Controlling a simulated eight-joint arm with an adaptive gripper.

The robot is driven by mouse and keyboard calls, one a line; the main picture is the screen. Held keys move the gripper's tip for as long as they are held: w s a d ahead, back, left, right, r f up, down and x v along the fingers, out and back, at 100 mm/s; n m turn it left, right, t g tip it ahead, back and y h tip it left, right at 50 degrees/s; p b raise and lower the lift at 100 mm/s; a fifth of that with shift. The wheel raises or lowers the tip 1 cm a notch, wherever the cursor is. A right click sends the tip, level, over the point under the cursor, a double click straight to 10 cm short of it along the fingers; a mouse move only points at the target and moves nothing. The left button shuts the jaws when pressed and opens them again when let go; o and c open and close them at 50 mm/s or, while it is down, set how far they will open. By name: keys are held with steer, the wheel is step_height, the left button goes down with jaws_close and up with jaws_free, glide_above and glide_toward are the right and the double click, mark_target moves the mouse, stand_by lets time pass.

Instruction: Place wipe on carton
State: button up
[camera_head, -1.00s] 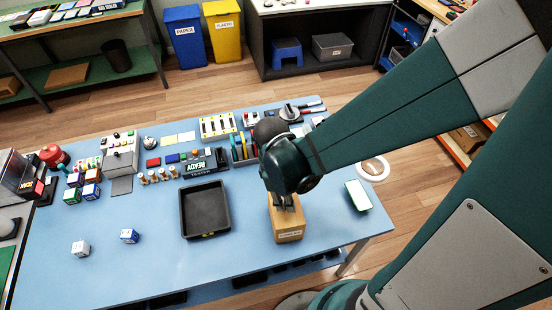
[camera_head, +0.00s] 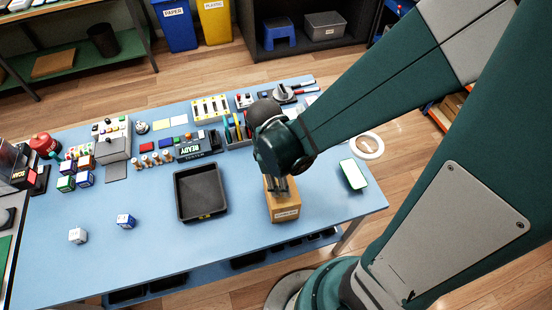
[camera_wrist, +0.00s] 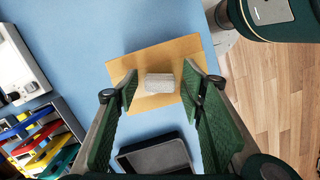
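The carton (camera_head: 285,213) is a brown box with a white label, near the right front part of the blue table. My gripper (camera_head: 280,186) points down at the carton's top. In the wrist view, the wipe, a small pale grey block (camera_wrist: 159,84), lies over the carton's top (camera_wrist: 150,57). My gripper (camera_wrist: 160,80) is open there, with one green-padded finger on each side of the wipe and a visible gap on both sides. In the head view, the wipe is hidden by my gripper.
A black tray (camera_head: 178,200) stands left of the carton. A pen holder and other tools stand behind.

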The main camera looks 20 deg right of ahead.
steer(key=shift+r, duration=0.15)
step_height(320, 180, up, 12)
steer(key=a+p, duration=0.1)
steer(key=p, duration=0.1)
steer(key=shift+w+a, duration=0.3)
steer(key=shift+a, duration=0.05)
stand_by(0.7)
stand_by(0.7)
steer(key=d+r+m+t, duration=0.4)
steer(key=r+m, duration=0.2)
steer(key=r, duration=0.1)
steer(key=w+d+r+m+t+y, duration=0.1)
steer(key=d+r+m+t, duration=0.2)
steer(key=r+m, duration=0.4)
steer(key=shift+d+t+y, duration=0.3)
steer(key=shift+d+t, duration=0.05)
steer(key=shift+t, duration=0.05)
